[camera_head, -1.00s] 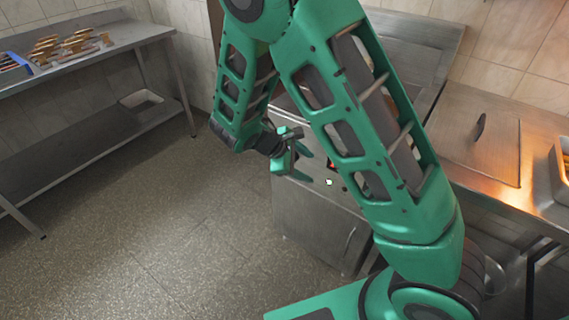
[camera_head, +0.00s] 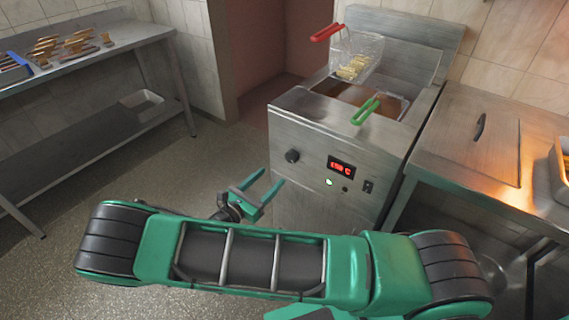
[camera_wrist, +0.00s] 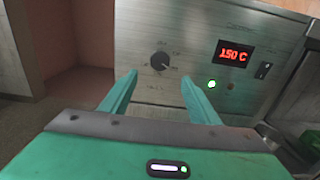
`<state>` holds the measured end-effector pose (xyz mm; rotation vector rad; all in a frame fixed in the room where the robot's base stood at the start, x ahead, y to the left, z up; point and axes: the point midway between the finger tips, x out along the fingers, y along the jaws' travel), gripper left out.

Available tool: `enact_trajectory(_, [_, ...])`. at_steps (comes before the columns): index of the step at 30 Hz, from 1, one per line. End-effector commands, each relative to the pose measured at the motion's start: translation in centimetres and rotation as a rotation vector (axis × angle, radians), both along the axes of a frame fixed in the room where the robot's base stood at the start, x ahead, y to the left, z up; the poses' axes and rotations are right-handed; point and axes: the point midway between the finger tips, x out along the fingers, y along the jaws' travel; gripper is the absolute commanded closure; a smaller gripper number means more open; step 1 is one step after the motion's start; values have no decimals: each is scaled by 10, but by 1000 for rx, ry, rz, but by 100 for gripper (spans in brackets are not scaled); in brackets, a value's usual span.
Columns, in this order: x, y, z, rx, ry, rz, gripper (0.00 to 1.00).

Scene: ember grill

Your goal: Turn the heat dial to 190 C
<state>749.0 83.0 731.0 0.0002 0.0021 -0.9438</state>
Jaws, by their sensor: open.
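The heat dial (camera_head: 292,156) is a round black knob on the steel front panel of the fryer (camera_head: 318,128). The dial also shows in the wrist view (camera_wrist: 160,62), ahead of and between my fingertips, with small markings around it too blurred to read. The red display (camera_wrist: 233,54) reads 150 C; it also shows in the head view (camera_head: 341,168). My gripper (camera_head: 268,188) is open and empty, in front of the fryer, below and left of the dial. In the wrist view my two green fingers (camera_wrist: 158,82) stand apart and do not touch the dial.
A green light (camera_wrist: 211,84) and a black switch (camera_wrist: 264,70) sit near the display. A red-handled basket (camera_head: 357,58) holds fries above the oil, and a green handle (camera_head: 366,110) lies at the front vat edge. A steel counter (camera_head: 450,150) adjoins on the right.

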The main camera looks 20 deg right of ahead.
Motion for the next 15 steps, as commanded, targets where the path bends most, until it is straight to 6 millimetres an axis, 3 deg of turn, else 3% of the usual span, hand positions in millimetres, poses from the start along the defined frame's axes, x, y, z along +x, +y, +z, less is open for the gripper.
enact_trajectory(5, [10, -14, 1, -5, -1, -1, 44])
enact_trajectory(15, [44, -62, 1, -3, -2, -2, 44])
